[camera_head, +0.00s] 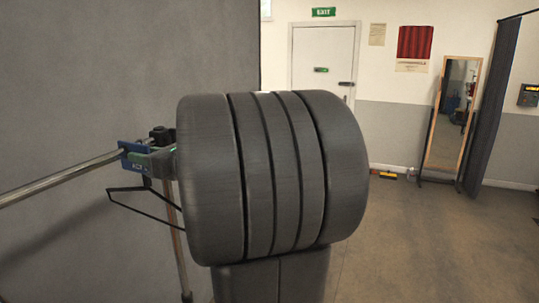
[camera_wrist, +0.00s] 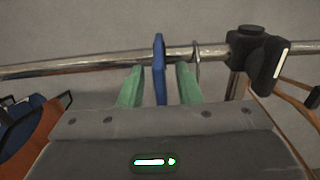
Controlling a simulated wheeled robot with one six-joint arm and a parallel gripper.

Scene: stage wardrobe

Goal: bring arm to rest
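My gripper (camera_wrist: 159,86) shows in the wrist view with two green fingers apart, one on each side of a thin blue divider (camera_wrist: 159,62) on the metal rail (camera_wrist: 95,64). A gap shows between each finger and the divider, so the gripper looks open and holds nothing. In the head view, the blue divider (camera_head: 129,150) with white lettering hangs on the rail (camera_head: 60,180) at the left, with a green finger beside it. My large grey arm joint fills the middle of the head view and hides much behind it.
A black clamp (camera_wrist: 262,58) sits on the rail close right of the fingers. Blue and orange items (camera_wrist: 35,125) hang at lower left in the wrist view. A mirror (camera_head: 452,115), dark curtain (camera_head: 493,105) and door (camera_head: 322,62) stand behind. The floor at right is mostly clear.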

